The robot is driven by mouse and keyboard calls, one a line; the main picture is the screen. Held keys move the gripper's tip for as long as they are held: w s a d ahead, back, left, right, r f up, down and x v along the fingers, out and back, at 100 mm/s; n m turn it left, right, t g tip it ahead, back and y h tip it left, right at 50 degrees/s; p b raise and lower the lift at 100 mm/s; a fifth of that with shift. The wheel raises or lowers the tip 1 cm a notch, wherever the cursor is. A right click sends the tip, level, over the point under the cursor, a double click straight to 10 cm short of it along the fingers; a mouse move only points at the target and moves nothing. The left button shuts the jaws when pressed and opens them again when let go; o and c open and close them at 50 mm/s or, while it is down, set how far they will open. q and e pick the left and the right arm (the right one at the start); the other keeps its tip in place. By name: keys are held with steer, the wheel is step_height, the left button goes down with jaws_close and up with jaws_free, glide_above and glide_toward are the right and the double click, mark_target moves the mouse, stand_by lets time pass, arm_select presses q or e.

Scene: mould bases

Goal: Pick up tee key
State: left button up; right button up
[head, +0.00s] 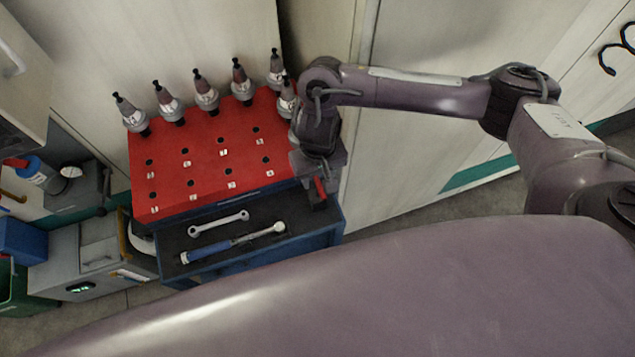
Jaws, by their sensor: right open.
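My right gripper (318,201) points down over the right end of the blue cart's dark tray (300,224). It is open, and its fingers are small and dark in the head view. A small red piece (320,187) shows right at the gripper. I cannot tell whether it is part of the tee key or of the gripper, and no tee key shows clearly elsewhere. My left gripper is not in view.
A double-ended wrench (219,224) and a blue-handled ratchet wrench (232,243) lie on the tray. Behind it is a red panel (207,160) with rows of holes and several tool holders (206,90) along its back. Cabinets stand behind. A grey machine (95,255) is at left.

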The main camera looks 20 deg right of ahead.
mark_target(318, 180)
steer(key=shift+w+f, duration=0.1)
steer(key=shift+f, duration=1.45)
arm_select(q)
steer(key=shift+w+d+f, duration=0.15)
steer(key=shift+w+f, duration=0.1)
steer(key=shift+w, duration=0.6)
arm_select(e)
jaws_close()
